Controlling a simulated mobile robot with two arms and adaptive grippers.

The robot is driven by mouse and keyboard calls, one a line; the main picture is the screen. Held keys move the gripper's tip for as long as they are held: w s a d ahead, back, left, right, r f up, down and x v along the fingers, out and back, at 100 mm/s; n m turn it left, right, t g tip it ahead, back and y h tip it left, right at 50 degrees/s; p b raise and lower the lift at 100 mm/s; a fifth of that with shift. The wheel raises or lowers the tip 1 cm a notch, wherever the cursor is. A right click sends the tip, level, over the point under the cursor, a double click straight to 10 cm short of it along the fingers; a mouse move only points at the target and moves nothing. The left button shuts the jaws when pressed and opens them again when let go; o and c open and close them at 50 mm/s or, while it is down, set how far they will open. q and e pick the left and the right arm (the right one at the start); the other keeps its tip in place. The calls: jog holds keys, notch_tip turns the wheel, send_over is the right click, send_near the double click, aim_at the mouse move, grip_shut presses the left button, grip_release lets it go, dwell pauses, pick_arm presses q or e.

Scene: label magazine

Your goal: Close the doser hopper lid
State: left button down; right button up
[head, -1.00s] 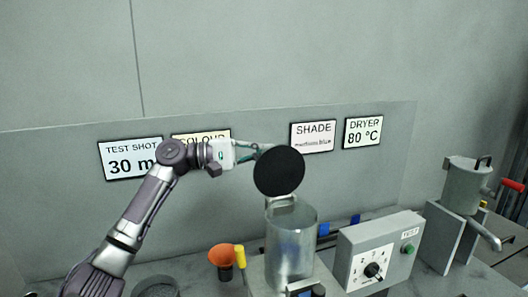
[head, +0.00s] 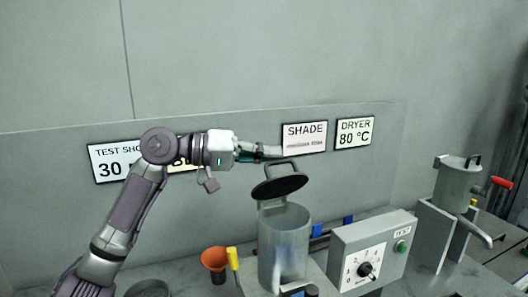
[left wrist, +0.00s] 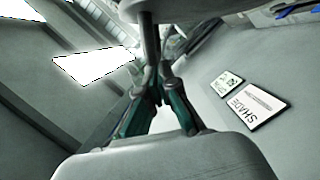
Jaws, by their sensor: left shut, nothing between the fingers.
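The doser hopper (head: 284,248) is a clear grey cylinder right of centre in the head view. Its round dark lid (head: 280,188) is partly open, tilted above the hopper mouth with a gap below it. A handle arches up from the lid. My left gripper (head: 278,152) is shut and empty, just above and behind the lid by the handle; whether it touches cannot be told. In the left wrist view its fingers (left wrist: 158,85) are together near a dark bar that I cannot identify for certain. My right gripper is not in view.
A control box (head: 372,250) with a dial and green button stands right of the hopper. An orange funnel (head: 215,259) and a yellow-handled tool (head: 234,259) stand left. A grey vessel with a red handle (head: 459,183) is at far right. Wall signs hang behind.

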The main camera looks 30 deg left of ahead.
aim_at(287, 175)
pick_arm(q)
jog(key=s+d+m, duration=0.1)
jog(key=s+d+f+m+y, duration=0.1)
jog(key=m, duration=0.1)
jog(key=s+d+f+m, duration=0.1)
jog(key=d, duration=0.1)
jog(key=shift+s+f+m+y+b, duration=0.1)
jog(key=shift+s+m+y+b, duration=0.2)
jog(key=shift+b, duration=0.1)
jog(key=shift+s+d+f+m+t+y, duration=0.35)
jog(key=shift+s+d+f+m, duration=0.3)
jog(key=shift+m, duration=0.25)
jog(key=shift+s+d+f+m+t+y+b, duration=0.15)
jog(key=shift+d+f+m+b, duration=0.05)
jog(key=shift+f+m, duration=0.2)
jog(key=shift+s+d+f+m+t+y+b, duration=0.1)
jog(key=shift+d+f+m+b, duration=0.1)
jog(key=shift+f+m, duration=0.2)
